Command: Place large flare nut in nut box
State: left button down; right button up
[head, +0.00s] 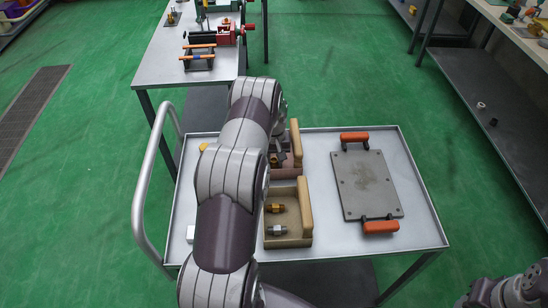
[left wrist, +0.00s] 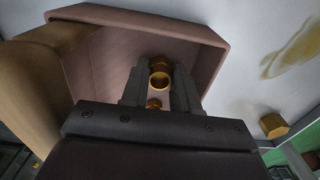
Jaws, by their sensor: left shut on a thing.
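My left gripper (left wrist: 160,90) is shut on a brass flare nut (left wrist: 160,78), whose round opening shows between the fingertips in the left wrist view. The gripper is over a pinkish-brown box (left wrist: 125,50) with a tan wooden side. In the head view that box (head: 286,172) stands on the cart, partly hidden by my left arm, with the gripper (head: 279,152) over it. Another small brass piece (left wrist: 153,104) shows low between the fingers. A loose brass hex piece (left wrist: 273,125) lies on the cart outside the box.
A second wooden box (head: 290,242) nearer me holds a brass fitting (head: 275,208) and a steel fitting (head: 277,230). A grey plate (head: 368,185) with orange handles lies on the right of the cart (head: 420,225). Part of my right arm shows at the lower right.

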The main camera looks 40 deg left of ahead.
pick_arm(q)
jog(key=shift+s, duration=0.1)
jog(key=shift+f, duration=0.15)
jog(key=c, duration=1.1)
grip_release()
